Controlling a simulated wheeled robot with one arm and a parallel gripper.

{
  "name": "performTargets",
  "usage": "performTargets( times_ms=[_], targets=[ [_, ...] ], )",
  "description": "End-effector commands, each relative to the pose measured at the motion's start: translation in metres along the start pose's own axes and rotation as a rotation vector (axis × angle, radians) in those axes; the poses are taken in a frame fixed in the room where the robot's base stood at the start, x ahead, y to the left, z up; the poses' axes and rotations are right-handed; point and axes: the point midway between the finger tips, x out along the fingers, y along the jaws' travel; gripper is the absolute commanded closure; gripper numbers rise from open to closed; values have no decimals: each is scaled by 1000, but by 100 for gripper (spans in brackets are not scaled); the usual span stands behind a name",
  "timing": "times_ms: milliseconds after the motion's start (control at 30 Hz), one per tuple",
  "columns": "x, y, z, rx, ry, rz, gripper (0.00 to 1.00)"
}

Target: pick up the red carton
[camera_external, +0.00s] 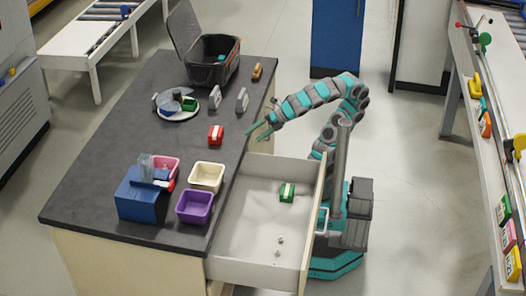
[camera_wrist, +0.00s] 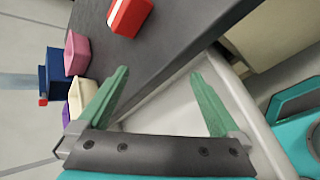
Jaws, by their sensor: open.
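The red carton (camera_external: 216,135) stands on the dark table top, near its right edge, and has a white band. In the wrist view the red carton (camera_wrist: 128,17) is at the top, beyond the fingertips and partly cut off by the frame. My gripper (camera_external: 259,132) is at the table's right edge, to the right of the carton and apart from it. In the wrist view my gripper (camera_wrist: 160,75) shows two green fingers spread wide with nothing between them.
An open drawer (camera_external: 237,240) below the table edge holds a green carton (camera_external: 287,192). Cream (camera_external: 207,177), purple (camera_external: 195,207) and pink (camera_external: 165,166) bins and a blue box (camera_external: 142,195) stand in front. A plate (camera_external: 178,115) and black basket (camera_external: 213,66) are farther back.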

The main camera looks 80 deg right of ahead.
Motion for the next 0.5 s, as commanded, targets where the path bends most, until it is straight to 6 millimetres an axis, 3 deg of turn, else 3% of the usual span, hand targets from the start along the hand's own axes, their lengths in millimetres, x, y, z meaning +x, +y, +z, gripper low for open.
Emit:
performTargets(
  times_ms=[33, 100, 300, 500],
  targets=[
    [6, 20, -3, -118, -14, 39, 0],
    [15, 38, 2, -306, -67, 77, 0],
    [42, 51, 33, -824, -260, 34, 0],
    [50, 58, 45, -1022, -333, 1, 0]
  ],
)
